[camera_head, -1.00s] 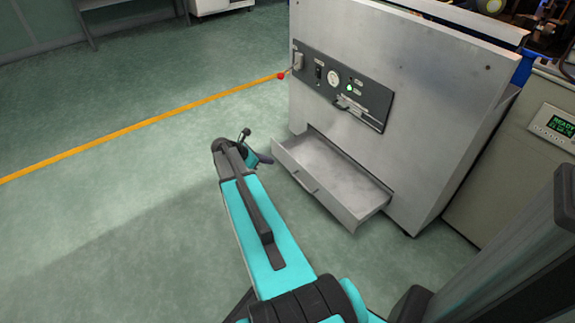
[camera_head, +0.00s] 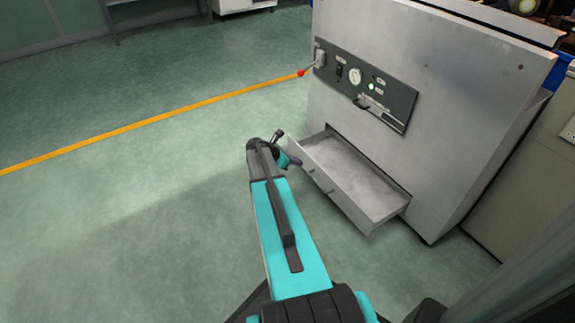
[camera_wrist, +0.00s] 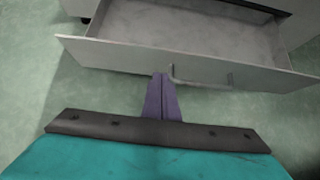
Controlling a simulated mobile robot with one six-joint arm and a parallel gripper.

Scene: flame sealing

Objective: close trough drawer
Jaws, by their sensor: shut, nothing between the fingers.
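The trough drawer (camera_head: 352,172) is an open, shallow grey metal tray pulled out of the low front of the grey machine (camera_head: 430,110). It looks empty. In the wrist view its front panel (camera_wrist: 120,55) spans the picture, with a small bar handle (camera_wrist: 200,80) near the middle. My gripper (camera_head: 294,161) is at the left part of the drawer front in the head view. In the wrist view my gripper's purple fingers (camera_wrist: 161,78) are together with nothing between them. Their tips are just left of the handle, close to the panel; I cannot tell whether they touch it.
A beige cabinet (camera_head: 525,190) stands at the right. The green floor (camera_head: 120,220) is clear at the left, crossed by a yellow line (camera_head: 150,122).

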